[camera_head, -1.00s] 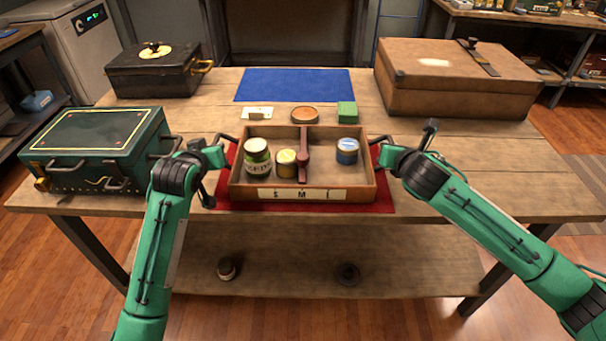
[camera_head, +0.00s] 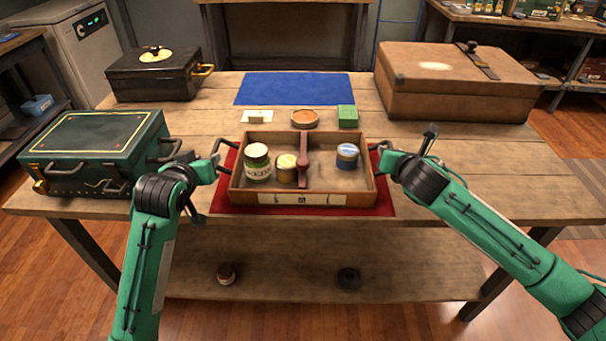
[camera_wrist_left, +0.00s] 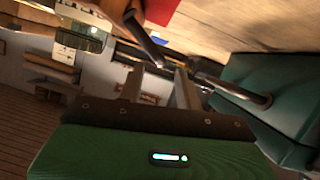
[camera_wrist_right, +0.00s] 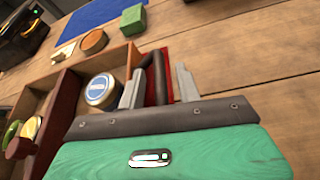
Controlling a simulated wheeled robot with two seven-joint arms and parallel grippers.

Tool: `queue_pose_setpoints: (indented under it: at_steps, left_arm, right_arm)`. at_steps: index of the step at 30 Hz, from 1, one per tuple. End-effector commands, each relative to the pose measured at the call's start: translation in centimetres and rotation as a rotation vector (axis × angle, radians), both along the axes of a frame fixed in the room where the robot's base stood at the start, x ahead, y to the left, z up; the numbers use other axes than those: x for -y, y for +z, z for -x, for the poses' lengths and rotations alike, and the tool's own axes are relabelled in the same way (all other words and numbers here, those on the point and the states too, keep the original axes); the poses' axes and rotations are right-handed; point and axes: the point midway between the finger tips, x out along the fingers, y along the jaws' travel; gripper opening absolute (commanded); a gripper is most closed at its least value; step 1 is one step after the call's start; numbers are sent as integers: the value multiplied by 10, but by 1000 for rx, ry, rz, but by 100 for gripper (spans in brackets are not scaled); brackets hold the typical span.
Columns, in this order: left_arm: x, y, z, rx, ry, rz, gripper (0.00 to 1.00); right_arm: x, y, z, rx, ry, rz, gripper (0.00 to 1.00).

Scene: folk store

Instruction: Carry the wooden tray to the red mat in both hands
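The wooden tray (camera_head: 262,199) rests on the red mat (camera_head: 224,205), which shows around its sides and front. It holds a green-labelled jar (camera_head: 258,163), a yellow-lidded tin (camera_head: 286,169) and a blue tin (camera_head: 347,157), with a dark red bar across its middle. My left gripper (camera_wrist_left: 160,84) is open, its fingers apart, beside the tray's left handle (camera_wrist_left: 146,40), which appears outside the finger gap. My right gripper (camera_wrist_right: 158,84) is open at the right handle (camera_wrist_right: 155,72), which lies between its spread fingers; contact is unclear.
A green box (camera_head: 95,145) stands close to my left gripper, its side handle nearby. Behind the tray are a white card (camera_head: 258,116), an orange round dish (camera_head: 305,118), a green block (camera_head: 347,116) and a blue mat (camera_head: 293,88). A brown case (camera_head: 450,88) stands back right.

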Motion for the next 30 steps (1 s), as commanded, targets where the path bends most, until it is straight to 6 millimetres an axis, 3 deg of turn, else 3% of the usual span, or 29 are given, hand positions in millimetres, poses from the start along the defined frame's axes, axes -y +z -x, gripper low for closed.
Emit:
queue_pose_setpoints:
  at_steps: [3,9,17,30]
  left_arm:
    - [-3,9,22,2,1,-1,35]
    - [-7,20,49,1,2,-2,35]
    - [-8,24,60,0,2,-1,35]
    - [-8,24,59,1,2,-1,35]
  right_arm:
    - [0,0,0,0,0,0,34]
    - [0,0,0,0,1,0,34]
    - [0,3,6,0,1,0,34]
    - [5,32,79,1,1,1,34]
